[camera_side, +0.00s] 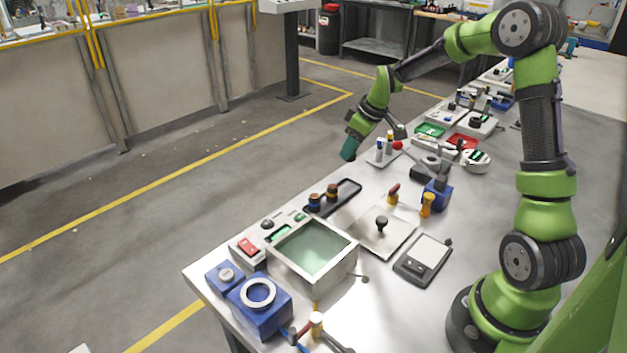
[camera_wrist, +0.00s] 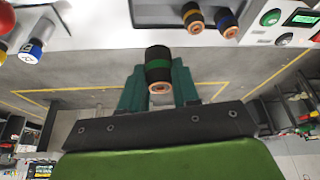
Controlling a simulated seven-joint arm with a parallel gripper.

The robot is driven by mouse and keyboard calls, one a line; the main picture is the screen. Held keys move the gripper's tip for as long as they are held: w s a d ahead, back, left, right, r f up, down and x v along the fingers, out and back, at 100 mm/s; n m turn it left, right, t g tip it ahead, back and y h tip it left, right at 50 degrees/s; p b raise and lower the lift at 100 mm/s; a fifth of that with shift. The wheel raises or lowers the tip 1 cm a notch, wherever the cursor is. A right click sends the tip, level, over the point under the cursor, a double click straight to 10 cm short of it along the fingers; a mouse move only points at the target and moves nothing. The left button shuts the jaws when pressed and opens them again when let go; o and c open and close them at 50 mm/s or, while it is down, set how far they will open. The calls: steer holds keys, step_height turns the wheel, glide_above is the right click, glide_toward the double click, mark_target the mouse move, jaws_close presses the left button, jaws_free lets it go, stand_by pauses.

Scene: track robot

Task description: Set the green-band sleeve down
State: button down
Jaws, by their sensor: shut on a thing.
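The green-band sleeve (camera_wrist: 158,70), black with a green ring and a copper-coloured end, is between the dark green fingers of my gripper (camera_wrist: 159,88) in the wrist view. The fingers are shut on it from both sides. In the side view my gripper (camera_side: 349,148) is raised near the bench's long left edge, and the sleeve cannot be made out there. A dark tray (camera_side: 348,190) on the bench carries an orange-band sleeve (camera_side: 332,191) and a blue-band sleeve (camera_side: 314,203). These two also show at the top of the wrist view (camera_wrist: 193,17), apart from my gripper.
The wrist view shows floor behind the held sleeve. Small bottles (camera_side: 379,149) and a red knob (camera_side: 397,146) stand near my gripper. A control box with a red switch (camera_side: 247,246) and a green-bottomed metal bin (camera_side: 354,246) stand at the near end.

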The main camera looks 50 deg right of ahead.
steer(key=s+a+r+n+y, duration=0.1)
steer(key=s+a+r+n, duration=0.15)
steer(key=a, duration=1.05)
steer(key=s+a+f+n+g+y, duration=0.1)
steer(key=s+a+n, duration=0.25)
steer(key=a, duration=0.25)
steer(key=s+a+n+g+y, duration=0.1)
steer(key=s+a+n, duration=0.2)
steer(key=s+a, duration=0.3)
steer(key=shift+n, duration=0.3)
steer(key=f, duration=0.6)
steer(key=w+f, duration=0.1)
steer(key=f, duration=0.3)
steer(key=shift+a, duration=0.35)
steer(key=c, duration=0.8)
jaws_free()
steer(key=shift+f, duration=0.1)
